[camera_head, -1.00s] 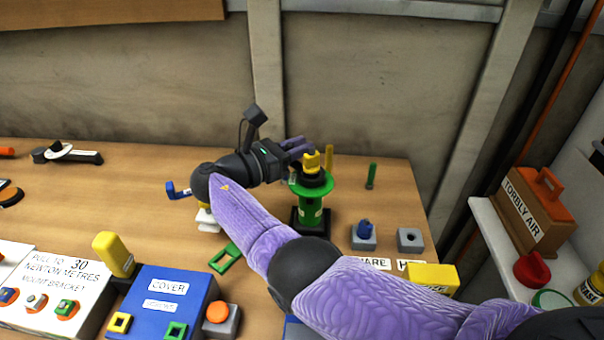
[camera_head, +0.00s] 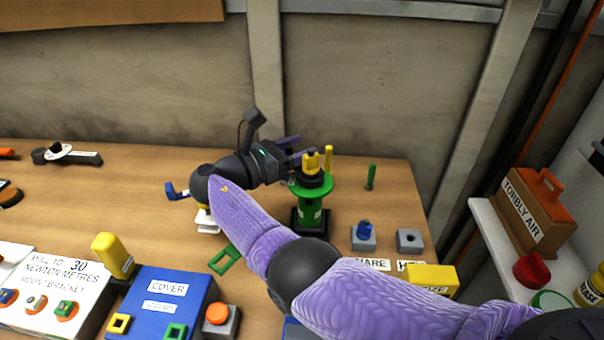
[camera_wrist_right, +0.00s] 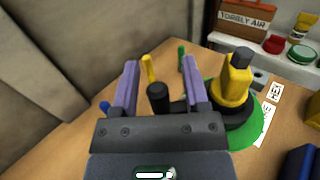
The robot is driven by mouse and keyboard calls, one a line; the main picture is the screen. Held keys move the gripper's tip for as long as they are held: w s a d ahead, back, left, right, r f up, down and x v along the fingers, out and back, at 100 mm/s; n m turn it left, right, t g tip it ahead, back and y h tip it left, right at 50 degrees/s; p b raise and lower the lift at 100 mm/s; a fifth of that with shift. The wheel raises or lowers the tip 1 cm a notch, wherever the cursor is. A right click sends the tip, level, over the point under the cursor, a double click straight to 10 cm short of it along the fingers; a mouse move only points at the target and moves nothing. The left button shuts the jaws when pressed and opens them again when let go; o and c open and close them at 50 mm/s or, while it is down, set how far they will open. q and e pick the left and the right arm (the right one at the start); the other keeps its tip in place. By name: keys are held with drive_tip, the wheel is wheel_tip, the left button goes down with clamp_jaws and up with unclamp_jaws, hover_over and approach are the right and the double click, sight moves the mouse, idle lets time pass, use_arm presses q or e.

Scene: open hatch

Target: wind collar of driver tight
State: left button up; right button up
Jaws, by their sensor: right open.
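The driver stands upright on the bench in a black base, with a green body (camera_head: 310,208), a wide green flange and a black collar (camera_head: 312,180) below a yellow head (camera_head: 312,163). In the right wrist view the yellow head (camera_wrist_right: 237,82) is just right of my fingers, above the black collar and the green flange (camera_wrist_right: 252,132). My right gripper (camera_head: 302,148) is open beside the driver's head, at its left; the wrist view shows its purple fingers (camera_wrist_right: 159,64) apart, with nothing clearly held. A black knob (camera_wrist_right: 158,98) shows between them. My left gripper is out of view.
A yellow peg (camera_head: 329,158) and a green peg (camera_head: 371,176) stand behind and right of the driver. Grey blocks (camera_head: 410,240) lie at front right. A blue cover box (camera_head: 165,290) and a green frame (camera_head: 224,260) are nearer.

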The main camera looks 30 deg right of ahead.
drive_tip(key=a+b, duration=0.2)
drive_tip(key=a, duration=0.7)
drive_tip(key=shift+s, duration=0.35)
drive_tip(key=shift+r, duration=0.1)
